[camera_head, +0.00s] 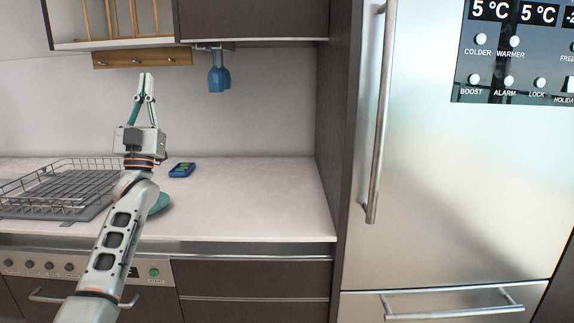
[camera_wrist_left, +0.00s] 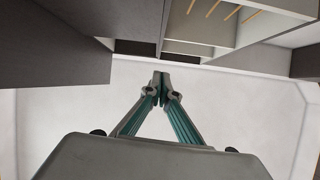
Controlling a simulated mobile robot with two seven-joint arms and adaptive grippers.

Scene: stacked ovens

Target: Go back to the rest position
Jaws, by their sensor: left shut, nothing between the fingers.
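My left gripper (camera_head: 146,76) is raised above the counter at the left of the head view, pointing up toward the wall cabinets. Its fingertips meet and hold nothing. In the left wrist view the two teal-sided fingers (camera_wrist_left: 161,78) also come together at the tips, with the pale wall and the cabinet undersides beyond. My right gripper is in neither view.
A wire dish rack (camera_head: 50,190) stands on the counter (camera_head: 250,200) at left. A blue phone-like object (camera_head: 182,170) and a teal dish (camera_head: 158,203) lie beside my arm. Blue glasses (camera_head: 219,76) hang under a cabinet. A steel fridge (camera_head: 460,190) stands at right.

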